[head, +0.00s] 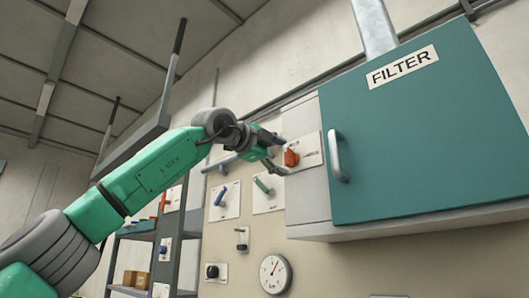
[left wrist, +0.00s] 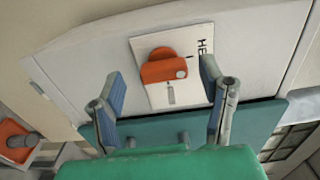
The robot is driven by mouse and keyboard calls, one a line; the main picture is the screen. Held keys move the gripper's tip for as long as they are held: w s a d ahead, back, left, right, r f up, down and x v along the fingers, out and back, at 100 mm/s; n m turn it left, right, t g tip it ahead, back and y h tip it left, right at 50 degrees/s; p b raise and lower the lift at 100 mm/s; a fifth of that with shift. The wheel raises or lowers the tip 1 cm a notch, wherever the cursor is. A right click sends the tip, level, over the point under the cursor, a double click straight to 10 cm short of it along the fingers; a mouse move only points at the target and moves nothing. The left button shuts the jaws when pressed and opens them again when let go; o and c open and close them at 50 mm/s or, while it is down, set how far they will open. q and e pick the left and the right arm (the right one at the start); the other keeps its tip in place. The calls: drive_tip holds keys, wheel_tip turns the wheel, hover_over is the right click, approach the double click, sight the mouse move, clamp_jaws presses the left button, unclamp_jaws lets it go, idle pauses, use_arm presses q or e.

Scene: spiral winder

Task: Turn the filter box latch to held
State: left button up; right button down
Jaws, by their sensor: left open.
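The filter box (head: 415,130) is a teal-doored cabinet marked FILTER, on the wall at the right of the head view. Its orange latch (head: 291,158) sits on a white plate on the box's pale side face. In the left wrist view the latch (left wrist: 163,68) is a round hub with a block-shaped handle across the plate. Lettering beginning "HE" shows at the plate's right, partly hidden by a finger. My left gripper (head: 277,153) is open in front of the latch. In the left wrist view its blue-padded fingers stand either side of the handle, with visible gaps. My right gripper is out of view.
The door has a grey handle (head: 338,157). Below and left of the box, the wall carries a blue lever (head: 221,195), a green lever (head: 263,186), a black knob (head: 212,271) and a round gauge (head: 275,273). Dark shelving (head: 135,255) with boxes stands at the lower left.

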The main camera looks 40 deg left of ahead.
use_arm(q)
drive_tip(key=s+a, duration=0.1)
drive_tip(key=s, duration=0.8)
drive_tip(key=shift+a+f, duration=0.15)
drive_tip(key=shift+s, duration=0.1)
